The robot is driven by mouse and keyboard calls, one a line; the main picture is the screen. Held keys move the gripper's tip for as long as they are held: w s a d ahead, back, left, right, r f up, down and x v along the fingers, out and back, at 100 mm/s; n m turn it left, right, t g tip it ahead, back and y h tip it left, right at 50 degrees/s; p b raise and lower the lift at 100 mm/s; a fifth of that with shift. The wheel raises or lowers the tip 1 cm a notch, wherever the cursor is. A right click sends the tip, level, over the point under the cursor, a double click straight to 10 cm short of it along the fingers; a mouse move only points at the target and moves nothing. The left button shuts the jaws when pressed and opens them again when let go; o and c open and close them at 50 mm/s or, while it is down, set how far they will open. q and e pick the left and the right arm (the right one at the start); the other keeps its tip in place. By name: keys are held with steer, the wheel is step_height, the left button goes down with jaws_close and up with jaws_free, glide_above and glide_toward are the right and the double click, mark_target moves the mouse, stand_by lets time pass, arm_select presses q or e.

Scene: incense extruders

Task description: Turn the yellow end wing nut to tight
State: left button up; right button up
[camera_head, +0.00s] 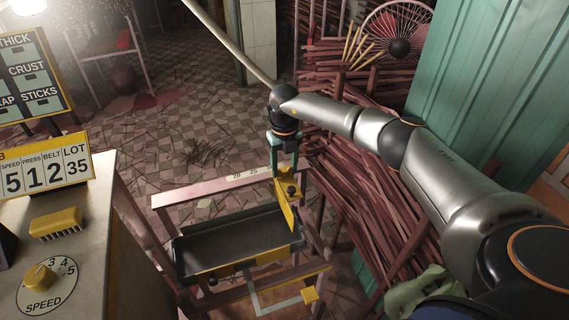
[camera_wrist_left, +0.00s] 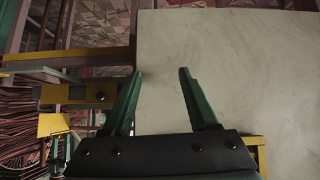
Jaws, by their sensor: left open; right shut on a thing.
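A yellow end piece (camera_head: 285,213) stands at the right end of the pink rail, beside the dark tray. A small dark knob (camera_head: 292,190) shows on it. My right gripper (camera_head: 287,176) points down with its green fingers shut at the top of this yellow piece, on what appears to be its wing nut. The fingers mostly hide the nut, so its angle cannot be told. My left gripper (camera_wrist_left: 161,72) is open and empty in the left wrist view, with a pale flat surface behind its fingers. It is not seen in the head view.
A dark tray (camera_head: 235,245) in a pink frame lies below the rail, with a numbered scale strip (camera_head: 243,176) above it. A bench with a yellow speed dial (camera_head: 40,277) stands at left. Bundles of reddish sticks (camera_head: 345,190) crowd the right, by a green metal sheet (camera_head: 490,80).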

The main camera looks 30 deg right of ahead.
mark_target(284, 169)
steer(key=shift+m, duration=0.6)
steer(key=o, duration=1.4)
steer(key=shift+c, duration=0.2)
step_height(284, 169, up, 13)
steer(key=b, duration=0.1)
steer(key=shift+f, duration=0.2)
